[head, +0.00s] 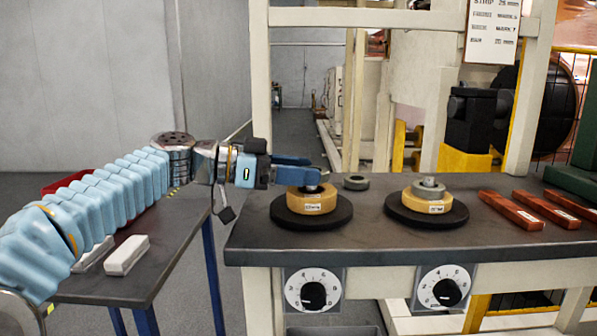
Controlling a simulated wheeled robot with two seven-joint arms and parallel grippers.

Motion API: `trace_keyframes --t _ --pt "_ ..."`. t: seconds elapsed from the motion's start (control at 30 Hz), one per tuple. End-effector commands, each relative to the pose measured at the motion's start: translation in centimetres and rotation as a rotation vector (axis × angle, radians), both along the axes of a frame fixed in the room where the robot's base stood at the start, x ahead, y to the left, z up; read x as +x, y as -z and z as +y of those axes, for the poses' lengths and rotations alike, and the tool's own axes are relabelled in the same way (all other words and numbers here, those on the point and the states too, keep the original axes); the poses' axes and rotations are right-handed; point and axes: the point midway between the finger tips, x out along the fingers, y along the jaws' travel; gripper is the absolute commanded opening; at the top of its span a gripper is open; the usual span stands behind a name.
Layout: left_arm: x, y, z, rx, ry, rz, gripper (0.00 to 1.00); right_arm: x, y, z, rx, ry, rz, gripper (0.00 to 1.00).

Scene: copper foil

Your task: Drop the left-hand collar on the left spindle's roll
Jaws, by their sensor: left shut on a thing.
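The left spindle's roll (292,203) is a tan ring with a white label, lying on a round black plate (333,217) at the left of the bench. My left gripper (308,171) reaches in from the left with its blue fingers just above this roll. It is shut on a grey collar (313,188), which shows low at the fingertips, over the middle of the roll. The fingers partly hide the collar and spindle, and I cannot tell whether the collar touches the roll. My right gripper is out of view.
Another grey collar (356,182) lies behind, between the two plates. The right roll (427,203) has a grey ring and pin at its centre. Red-brown bars (511,209) lie at the right. A side table (150,262) holds white blocks (127,254). A cream frame post (261,80) rises behind.

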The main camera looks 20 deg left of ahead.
Motion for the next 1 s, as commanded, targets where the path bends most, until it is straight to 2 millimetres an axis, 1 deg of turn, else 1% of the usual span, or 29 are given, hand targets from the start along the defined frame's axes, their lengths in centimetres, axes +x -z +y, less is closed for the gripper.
trace_keyframes --t 0.2,0.3,0.33,0.47,0.5,0.8,0.87,1.0 --pt "0.0 0.6 0.0 -0.001 0.001 0.000 0.20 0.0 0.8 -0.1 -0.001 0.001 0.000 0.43" --pt "0.0 0.5 0.0 0.000 0.001 0.002 0.20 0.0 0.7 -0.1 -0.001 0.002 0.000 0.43" --pt "0.0 0.6 0.0 0.000 0.002 0.004 0.63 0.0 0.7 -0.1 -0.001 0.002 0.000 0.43" --pt "0.0 0.7 -0.1 0.000 0.002 0.006 0.83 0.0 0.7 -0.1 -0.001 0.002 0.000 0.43" --pt "0.0 0.7 -0.1 0.000 0.002 0.006 0.86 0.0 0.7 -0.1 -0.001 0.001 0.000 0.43" --pt "0.0 0.7 -0.1 0.000 0.004 0.011 0.86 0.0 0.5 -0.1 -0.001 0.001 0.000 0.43" --pt "0.0 0.3 -0.1 0.001 0.004 0.011 0.86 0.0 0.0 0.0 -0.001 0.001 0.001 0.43" --pt "0.0 -1.3 0.0 0.001 0.002 0.010 0.86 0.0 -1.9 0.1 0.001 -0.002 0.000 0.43"
